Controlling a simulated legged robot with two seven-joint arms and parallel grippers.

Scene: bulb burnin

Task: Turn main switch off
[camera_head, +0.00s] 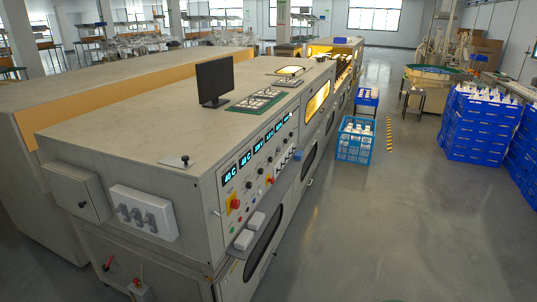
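A long grey machine cabinet (130,140) stands in front of me. Its front control panel has a red knob on a yellow plate (234,204) at the near end. A second red knob on a yellow plate (269,180) sits further along. A red-handled lever (108,263) shows low on the near end face, with a small box with a red part (139,288) beside it. I see no label that tells which one is the main switch, and their on or off positions are too small to read. Neither of my grippers is in view.
Lit displays (245,158) line the panel. A monitor (214,82) stands on top.

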